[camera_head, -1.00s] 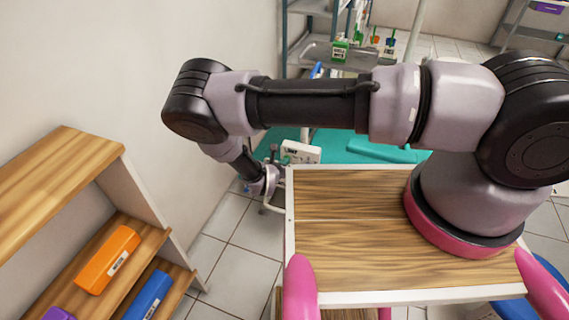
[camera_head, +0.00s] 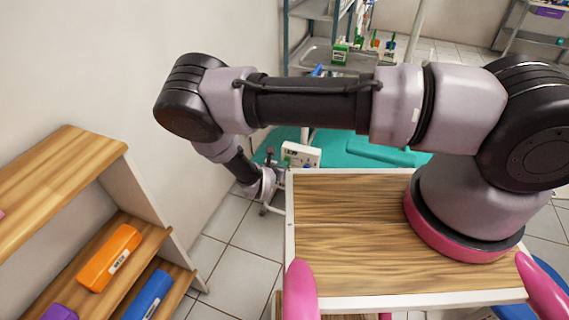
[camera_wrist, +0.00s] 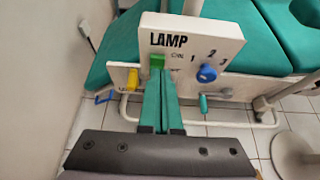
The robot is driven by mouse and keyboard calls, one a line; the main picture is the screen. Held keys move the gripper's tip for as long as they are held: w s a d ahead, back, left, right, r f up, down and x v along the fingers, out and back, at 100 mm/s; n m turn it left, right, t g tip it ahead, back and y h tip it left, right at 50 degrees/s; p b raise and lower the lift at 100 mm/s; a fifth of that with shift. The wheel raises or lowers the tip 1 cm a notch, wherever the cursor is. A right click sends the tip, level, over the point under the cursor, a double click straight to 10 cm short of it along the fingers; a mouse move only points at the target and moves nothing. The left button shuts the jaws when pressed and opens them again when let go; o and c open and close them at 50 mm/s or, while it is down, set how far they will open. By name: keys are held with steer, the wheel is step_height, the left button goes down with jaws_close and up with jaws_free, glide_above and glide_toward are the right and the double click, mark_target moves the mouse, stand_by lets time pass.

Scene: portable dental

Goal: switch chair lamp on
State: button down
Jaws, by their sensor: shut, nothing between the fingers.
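The white lamp panel (camera_wrist: 222,38) stands upright on the side of the teal chair and bears the word LAMP. A green switch (camera_wrist: 157,61) sits under that word, and a blue knob (camera_wrist: 208,73) marked 1, 2, 3 is to its right. The panel (camera_head: 302,155) also shows in the head view beyond the wooden tabletop. In the wrist view my gripper (camera_wrist: 158,78) is shut and empty, its narrow fingers together and pointing at the green switch. The tips appear just below the switch; I cannot tell if they touch. In the head view my gripper is hardly discernible.
A yellow switch (camera_wrist: 133,79) sits on the lower panel left of my fingers, and a green lever (camera_wrist: 203,103) is to the right. The wooden tabletop (camera_head: 340,235) lies near my arm. A wooden shelf (camera_head: 60,185) and wall bound the left; tiled floor lies between.

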steer(key=w+r+v, duration=0.1)
steer(key=r+v, duration=0.1)
steer(key=v, duration=0.8)
steer(key=shift+s+r, duration=0.2)
steer(key=shift+s, duration=0.05)
